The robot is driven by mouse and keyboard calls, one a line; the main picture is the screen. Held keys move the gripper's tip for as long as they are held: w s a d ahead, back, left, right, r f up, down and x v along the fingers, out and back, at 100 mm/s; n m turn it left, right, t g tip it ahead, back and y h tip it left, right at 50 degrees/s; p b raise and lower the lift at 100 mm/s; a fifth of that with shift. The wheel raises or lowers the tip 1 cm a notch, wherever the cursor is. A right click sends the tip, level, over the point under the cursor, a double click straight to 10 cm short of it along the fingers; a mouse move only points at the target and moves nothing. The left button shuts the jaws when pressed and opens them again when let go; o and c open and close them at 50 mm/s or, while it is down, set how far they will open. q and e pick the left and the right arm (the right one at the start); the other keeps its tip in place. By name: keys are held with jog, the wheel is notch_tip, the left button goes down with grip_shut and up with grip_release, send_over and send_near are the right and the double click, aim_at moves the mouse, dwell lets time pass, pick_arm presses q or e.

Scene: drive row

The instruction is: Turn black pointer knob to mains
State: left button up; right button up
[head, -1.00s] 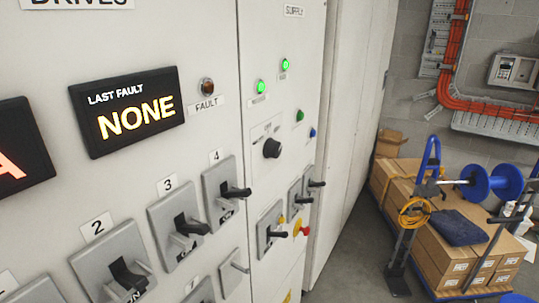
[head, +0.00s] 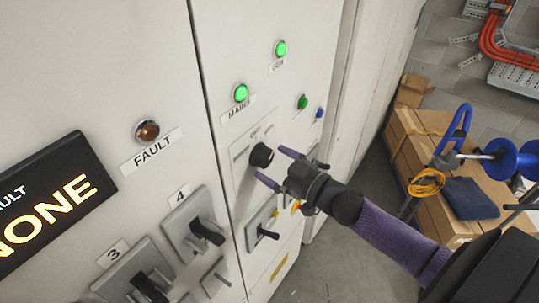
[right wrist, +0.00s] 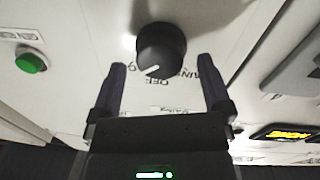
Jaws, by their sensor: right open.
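The black pointer knob (head: 261,155) sits on a light plate on the cabinet front, below the green MAINS lamp (head: 241,93). In the right wrist view the knob (right wrist: 163,44) shows a white pointer line at its lower edge, toward the lettering that seems to read OFF. Lettering to the right of it seems to read MAINS. My right gripper (head: 270,164) is open, its two purple fingers reaching toward the knob, one to each side. The fingers look apart from the knob; whether they reach around it is unclear. My left gripper is out of view.
Black-handled switches (head: 206,232) stick out on the left cabinet, and another (head: 268,233) juts out below the knob. Green (head: 303,102) and blue (head: 319,112) buttons are right of it.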

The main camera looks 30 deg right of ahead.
jog(key=shift+w+a, duration=0.1)
jog(key=shift+w, duration=0.45)
jog(key=shift+w+a, duration=0.25)
jog(key=c, duration=1.2)
